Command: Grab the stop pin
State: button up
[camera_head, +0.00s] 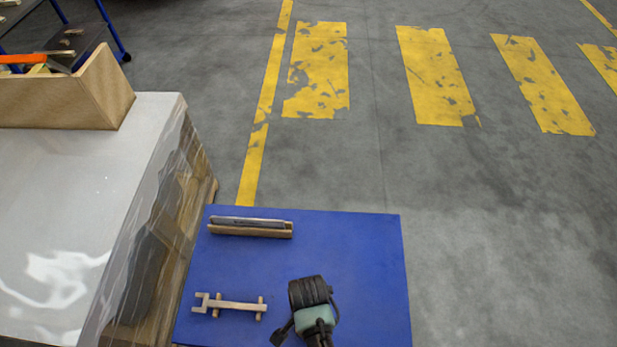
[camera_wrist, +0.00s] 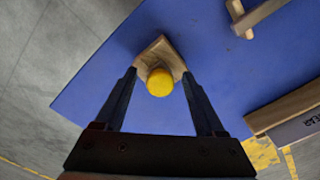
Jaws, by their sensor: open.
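The stop pin, seen in the wrist view as a round yellow end (camera_wrist: 159,83), stands at a small wooden block (camera_wrist: 157,50) on the blue board (camera_wrist: 105,75). My gripper (camera_wrist: 160,73) is open, with one dark finger on each side of the yellow end. Gaps show between the fingers and the yellow end, and the fingertips are close to the block's sides. How far the fingertips reach down cannot be told. In the head view, my arm covers the pin, and my fingers do not show.
On the blue board (camera_head: 345,240), a wooden holder with a grey bar (camera_head: 250,227) lies at the back. A fork-ended metal tool (camera_head: 232,304) rests on wooden supports at left. A plastic-wrapped pallet stack (camera_head: 75,190) with a wooden bin (camera_head: 85,95) stands at left. Floor at right is clear.

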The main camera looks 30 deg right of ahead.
grip_shut()
jog(key=shift+r, duration=0.15)
